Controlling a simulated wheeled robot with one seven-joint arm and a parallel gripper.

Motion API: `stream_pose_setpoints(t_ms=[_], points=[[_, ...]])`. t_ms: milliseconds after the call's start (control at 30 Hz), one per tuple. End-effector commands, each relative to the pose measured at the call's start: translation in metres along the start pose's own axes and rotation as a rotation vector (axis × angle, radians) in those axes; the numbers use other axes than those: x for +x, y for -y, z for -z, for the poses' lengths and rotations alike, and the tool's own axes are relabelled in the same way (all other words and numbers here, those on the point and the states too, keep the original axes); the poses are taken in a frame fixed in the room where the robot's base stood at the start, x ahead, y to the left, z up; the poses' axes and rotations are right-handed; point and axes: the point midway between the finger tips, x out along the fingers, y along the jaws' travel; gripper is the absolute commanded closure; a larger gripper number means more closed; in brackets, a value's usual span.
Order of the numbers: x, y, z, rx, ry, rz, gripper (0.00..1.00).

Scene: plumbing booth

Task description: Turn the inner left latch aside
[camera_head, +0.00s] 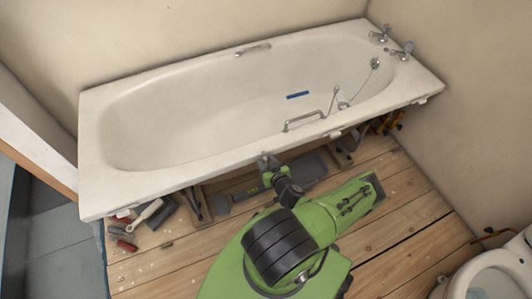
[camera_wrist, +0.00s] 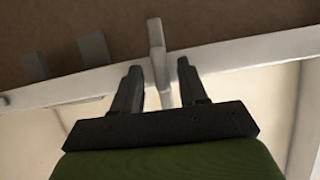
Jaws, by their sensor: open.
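The inner left latch (camera_wrist: 157,48) is a small pale grey bar in the wrist view. It lies across the white rim lip (camera_wrist: 235,52) of the bathtub, with its far end over a brown surface. My gripper (camera_wrist: 158,68) is open, with one dark finger on each side of the latch. Small gaps seem to show between the fingers and the latch; I cannot tell whether either touches.
More latches sit under the front rim: one at the right of my gripper (camera_head: 335,134), one at the far right (camera_head: 421,100), one at the far left (camera_head: 122,212). Tools (camera_head: 125,240) lie below the tub's left end. A toilet (camera_head: 492,283) stands at lower right.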

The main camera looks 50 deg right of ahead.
Motion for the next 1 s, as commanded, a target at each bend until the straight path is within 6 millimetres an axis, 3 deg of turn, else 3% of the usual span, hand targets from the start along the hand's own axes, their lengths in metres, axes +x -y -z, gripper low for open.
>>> stream_pose_setpoints(t_ms=[267,567,1000], points=[[-0.0004,0.0016,-0.0008,0.000,0.000,-0.001,0.57],[-0.0004,0.0015,-0.0008,0.000,0.000,0.000,1.00],[-0.0003,0.0008,-0.0013,0.065,0.001,0.029,1.00]])
